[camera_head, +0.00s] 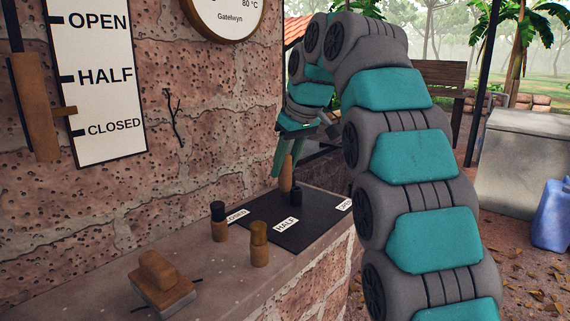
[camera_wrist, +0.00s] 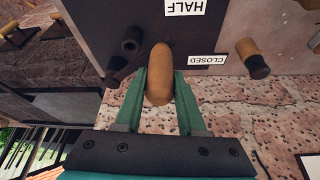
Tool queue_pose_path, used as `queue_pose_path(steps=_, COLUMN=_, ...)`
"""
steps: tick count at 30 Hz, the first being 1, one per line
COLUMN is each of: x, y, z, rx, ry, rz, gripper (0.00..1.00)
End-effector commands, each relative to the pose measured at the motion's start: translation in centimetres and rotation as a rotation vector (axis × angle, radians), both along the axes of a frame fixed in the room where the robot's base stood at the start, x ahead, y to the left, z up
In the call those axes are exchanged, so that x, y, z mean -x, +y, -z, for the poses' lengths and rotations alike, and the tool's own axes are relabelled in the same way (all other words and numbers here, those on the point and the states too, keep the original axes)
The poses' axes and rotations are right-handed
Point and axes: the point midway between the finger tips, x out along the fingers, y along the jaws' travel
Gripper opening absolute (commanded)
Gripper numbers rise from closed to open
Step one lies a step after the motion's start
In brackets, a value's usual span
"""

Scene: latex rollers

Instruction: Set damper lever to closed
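A lever with a wooden handle (camera_head: 286,173) rises from a dark plate (camera_head: 262,231) on the stone ledge. The plate has labels: CLOSED (camera_head: 237,215) at left, HALF (camera_head: 286,225) in the middle and a partly hidden one at right. My gripper (camera_head: 284,160) reaches down over the lever. In the wrist view the fingers of my gripper (camera_wrist: 160,82) stand on either side of the handle (camera_wrist: 158,75); whether both press on it is unclear. The CLOSED label (camera_wrist: 207,60) is right of the handle there, with HALF (camera_wrist: 195,7) above. The lever's foot is hard to make out.
A wooden block (camera_head: 161,283) lies front left. The brick wall is close behind.

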Motion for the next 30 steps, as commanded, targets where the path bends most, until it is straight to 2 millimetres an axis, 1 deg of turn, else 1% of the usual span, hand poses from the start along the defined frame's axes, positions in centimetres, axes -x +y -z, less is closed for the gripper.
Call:
queue_pose_path(steps=1, x=0.0, y=0.0, z=-0.01, rx=0.0, ry=0.0, rz=0.0, gripper=0.28)
queue_pose_path(steps=6, x=0.0, y=0.0, z=-0.01, rx=0.0, ry=0.0, rz=0.0, gripper=0.09)
queue_pose_path(steps=9, x=0.0, y=0.0, z=-0.02, rx=-0.001, ry=-0.001, rz=0.0, gripper=0.0)
queue_pose_path(steps=30, x=-0.01, y=0.0, z=-0.04, rx=0.0, ry=-0.001, rz=0.0, gripper=0.0)
